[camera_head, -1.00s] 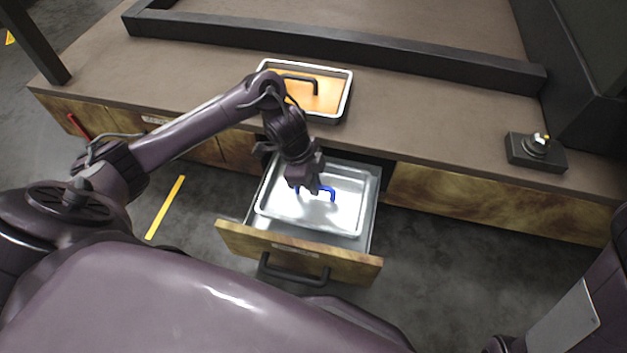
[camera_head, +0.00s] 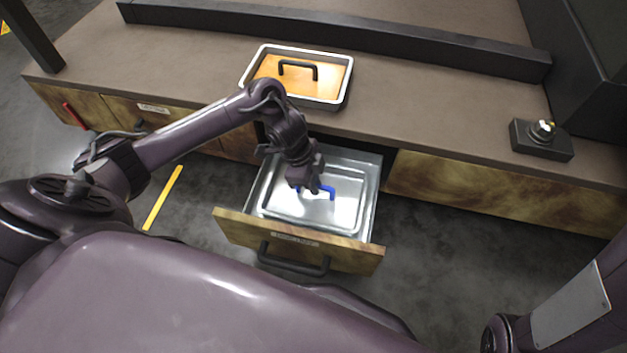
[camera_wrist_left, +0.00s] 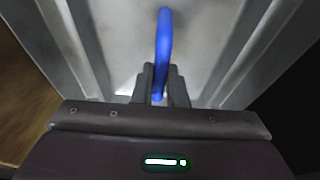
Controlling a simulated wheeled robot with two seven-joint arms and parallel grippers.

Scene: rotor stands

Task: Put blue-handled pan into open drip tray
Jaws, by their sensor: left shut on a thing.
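The blue-handled pan (camera_head: 290,208) is a shallow silver pan inside the open drip tray, a metal drawer (camera_head: 368,222) with a wooden front. My left gripper (camera_head: 314,190) is over the pan and shut on its blue handle (camera_head: 327,191). In the left wrist view the handle (camera_wrist_left: 164,45) runs between the two fingers of my left gripper (camera_wrist_left: 160,92). The pan looks level and within the drawer walls; I cannot tell whether it touches the drawer floor. My right gripper is not in view.
A pan with an orange inside and black handle (camera_head: 299,66) stands on the brown worktop (camera_head: 430,120). A dark block with a metal knob (camera_head: 541,138) is at the right. A dark beam (camera_head: 400,52) crosses the back. The drawer front (camera_head: 235,229) has a black pull.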

